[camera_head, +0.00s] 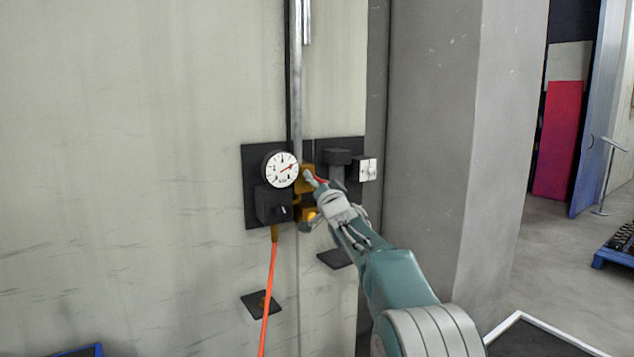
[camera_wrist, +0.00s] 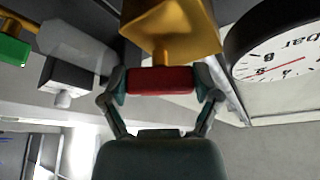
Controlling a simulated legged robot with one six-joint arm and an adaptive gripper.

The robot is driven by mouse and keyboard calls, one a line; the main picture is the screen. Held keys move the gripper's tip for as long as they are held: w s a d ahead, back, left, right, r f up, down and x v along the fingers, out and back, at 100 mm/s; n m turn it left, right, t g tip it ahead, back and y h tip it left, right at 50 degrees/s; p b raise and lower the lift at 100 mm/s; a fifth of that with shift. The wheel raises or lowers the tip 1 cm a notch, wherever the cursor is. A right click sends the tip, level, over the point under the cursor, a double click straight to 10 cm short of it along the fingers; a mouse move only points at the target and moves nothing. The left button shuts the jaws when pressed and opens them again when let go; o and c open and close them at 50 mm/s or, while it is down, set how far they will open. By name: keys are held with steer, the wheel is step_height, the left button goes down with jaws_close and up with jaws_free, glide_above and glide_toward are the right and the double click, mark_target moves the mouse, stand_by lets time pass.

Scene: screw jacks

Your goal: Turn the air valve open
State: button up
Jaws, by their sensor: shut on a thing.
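The air valve has a red handle (camera_wrist: 162,81) below a brass-coloured body (camera_wrist: 172,32) in the wrist view. The body (camera_head: 304,180) also shows in the head view, just right of a round white pressure gauge (camera_head: 282,169), with a bit of red at my fingertips. My gripper (camera_wrist: 161,88) is shut on the red handle, one finger at each end of it. In the head view my gripper (camera_head: 318,184) reaches the valve from the lower right and hides part of it. The gauge (camera_wrist: 282,50) is close at the right in the wrist view.
A black regulator block (camera_head: 272,204) sits under the gauge, with an orange hose (camera_head: 268,300) hanging from it. A grey-black fitting (camera_head: 337,158) and a white box (camera_head: 366,169) are right of the valve. A grey pillar (camera_head: 425,130) stands further right.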

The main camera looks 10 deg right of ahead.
steer(key=n+y, duration=0.2)
steer(key=n, duration=0.2)
steer(key=n+y, duration=0.2)
steer(key=n, duration=0.2)
steer(key=shift+w+f+n+g+y, duration=0.1)
steer(key=shift+f+n+g+y, duration=0.1)
steer(key=shift+n+g+y, duration=0.15)
steer(key=shift+n, duration=0.45)
steer(key=o, duration=1)
steer(key=shift+c, duration=0.2)
steer(key=shift+r, duration=0.1)
steer(key=v, duration=1.2)
